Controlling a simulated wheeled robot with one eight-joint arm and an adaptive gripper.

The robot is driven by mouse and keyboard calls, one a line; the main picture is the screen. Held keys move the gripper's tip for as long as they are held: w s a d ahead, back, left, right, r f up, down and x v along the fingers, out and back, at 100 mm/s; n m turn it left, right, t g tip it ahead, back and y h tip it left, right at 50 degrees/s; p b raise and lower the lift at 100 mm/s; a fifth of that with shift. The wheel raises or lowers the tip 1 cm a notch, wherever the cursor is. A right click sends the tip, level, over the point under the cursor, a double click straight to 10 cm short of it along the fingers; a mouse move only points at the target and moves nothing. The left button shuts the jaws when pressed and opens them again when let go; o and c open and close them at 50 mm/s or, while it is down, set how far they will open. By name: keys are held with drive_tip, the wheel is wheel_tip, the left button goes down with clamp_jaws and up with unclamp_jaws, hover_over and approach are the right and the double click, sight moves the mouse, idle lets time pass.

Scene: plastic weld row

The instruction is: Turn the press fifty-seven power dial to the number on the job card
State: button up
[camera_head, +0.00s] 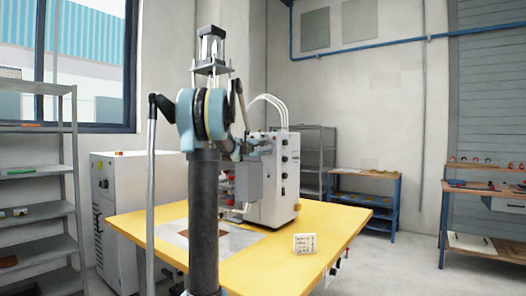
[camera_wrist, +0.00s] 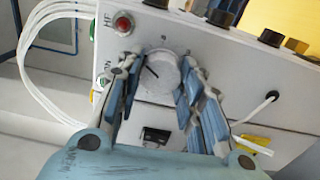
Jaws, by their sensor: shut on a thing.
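The power dial (camera_wrist: 157,72) is a pale round knob with a dark pointer line, on the press's white panel in the wrist view. The pointer slants to the upper left there; the numbers around it are too small to read. My gripper (camera_wrist: 160,76) has its blue-grey fingers on both sides of the dial and is shut on it. The white press (camera_head: 286,190) stands on the yellow table in the head view, where my arm hides part of it. The job card (camera_head: 305,243) stands near the table's front right; its writing is too small to read.
A red button (camera_wrist: 123,23) marked HF is left of the dial, with several dark knobs (camera_wrist: 270,38) along the panel edge. A cable (camera_wrist: 258,106) comes out on the right. The yellow table (camera_head: 345,222) is mostly clear around the card.

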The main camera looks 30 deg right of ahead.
drive_tip(key=m, duration=0.4)
drive_tip(key=shift+s+f+m, duration=0.1)
drive_tip(key=shift+f+m, duration=0.05)
drive_tip(key=shift+m, duration=2.65)
drive_tip(key=o, duration=1.1)
drive_tip(key=shift+c, duration=0.2)
drive_tip(key=shift+a, duration=0.1)
drive_tip(key=v, duration=1.1)
drive_tip(key=shift+a+f, duration=0.1)
drive_tip(key=shift+a, duration=0.3)
